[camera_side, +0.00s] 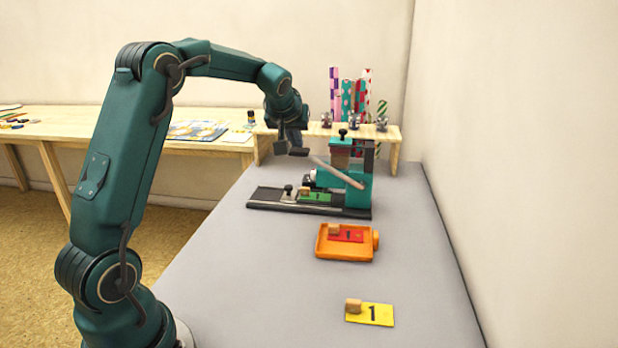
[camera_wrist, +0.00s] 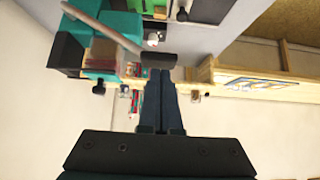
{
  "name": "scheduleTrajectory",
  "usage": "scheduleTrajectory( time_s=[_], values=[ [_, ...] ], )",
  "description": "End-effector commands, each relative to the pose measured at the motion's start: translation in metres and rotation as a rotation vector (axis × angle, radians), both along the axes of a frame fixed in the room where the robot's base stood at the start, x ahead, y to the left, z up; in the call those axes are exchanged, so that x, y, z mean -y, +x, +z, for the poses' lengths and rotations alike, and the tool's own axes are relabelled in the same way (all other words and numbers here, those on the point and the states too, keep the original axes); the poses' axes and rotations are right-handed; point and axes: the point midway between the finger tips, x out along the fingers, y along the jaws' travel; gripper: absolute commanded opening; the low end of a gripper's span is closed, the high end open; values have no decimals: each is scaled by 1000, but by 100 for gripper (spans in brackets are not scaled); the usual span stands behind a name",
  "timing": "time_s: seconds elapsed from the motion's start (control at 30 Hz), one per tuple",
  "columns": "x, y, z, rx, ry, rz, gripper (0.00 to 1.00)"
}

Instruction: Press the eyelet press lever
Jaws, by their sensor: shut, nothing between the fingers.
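The eyelet press (camera_side: 357,196) has a teal body on a dark base. Its pale lever rod (camera_side: 338,173) slopes up to the left and ends in a dark crossbar handle (camera_side: 299,150). In the wrist view the handle (camera_wrist: 158,60) lies just beyond my fingertips, with the rod (camera_wrist: 105,28) running to the upper left. My gripper (camera_wrist: 160,71) is shut and empty, its fingers side by side. In the side view my gripper (camera_side: 294,140) is close by the handle; I cannot tell whether they touch.
A green card (camera_side: 316,197) with a wooden block lies on the press base. An orange tray (camera_side: 345,254) holds a red card. A yellow card (camera_side: 378,314) lies nearer. A wooden shelf (camera_side: 390,133) and patterned rolls (camera_side: 347,97) stand behind. The grey table is clear at front left.

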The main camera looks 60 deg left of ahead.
Motion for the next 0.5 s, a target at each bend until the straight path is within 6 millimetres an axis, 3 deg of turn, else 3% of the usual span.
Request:
scheduleTrajectory(
  time_s=[0.37, 0.5],
  values=[
    [0, 0, -2, -1, 0, -1, 0],
    [-6, -6, -14, -5, -1, 3, 0]
  ],
)
